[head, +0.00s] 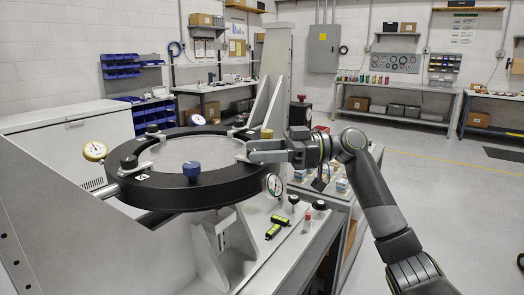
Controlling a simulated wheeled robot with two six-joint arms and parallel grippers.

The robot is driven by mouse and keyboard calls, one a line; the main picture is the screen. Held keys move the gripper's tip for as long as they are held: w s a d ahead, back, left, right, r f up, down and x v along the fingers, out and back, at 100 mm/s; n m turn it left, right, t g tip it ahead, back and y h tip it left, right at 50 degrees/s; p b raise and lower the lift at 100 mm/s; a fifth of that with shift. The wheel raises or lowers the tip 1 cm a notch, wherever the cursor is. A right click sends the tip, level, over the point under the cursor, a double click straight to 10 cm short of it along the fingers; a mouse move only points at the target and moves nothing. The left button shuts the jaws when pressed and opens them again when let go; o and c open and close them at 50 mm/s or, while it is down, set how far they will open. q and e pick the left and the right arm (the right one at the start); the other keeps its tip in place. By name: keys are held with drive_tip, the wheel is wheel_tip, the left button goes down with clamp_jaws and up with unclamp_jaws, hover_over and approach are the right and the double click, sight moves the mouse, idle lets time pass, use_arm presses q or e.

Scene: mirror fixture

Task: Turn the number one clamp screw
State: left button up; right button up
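A black ring fixture (218,194) holds a pale round disc (190,150) on a grey stand. A blue knob (192,171) stands on the front of the ring, and a brass-coloured knob (267,132) stands at its right side. Black clamp knobs sit at the back left (152,129), front left (129,162) and back right (240,120). I cannot read which screw is number one. My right gripper (252,151) points left over the ring's right edge, just in front of the brass knob. Its fingers show nearly edge-on, so their gap and any contact are unclear. My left gripper is out of view.
Dial gauges stand around the ring: a yellow one (95,151), one behind (198,120) and one at front right (274,185). A yellow-green tool (272,231) lies on the fixture's base. A tall grey bracket (272,75) rises behind. Open floor lies to the right.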

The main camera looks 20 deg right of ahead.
drive_tip(key=s+d+b, duration=0.3)
drive_tip(key=d, duration=1.4)
drive_tip(key=shift+s+b, duration=0.15)
drive_tip(key=shift+b, duration=0.2)
drive_tip(key=shift+d, duration=0.1)
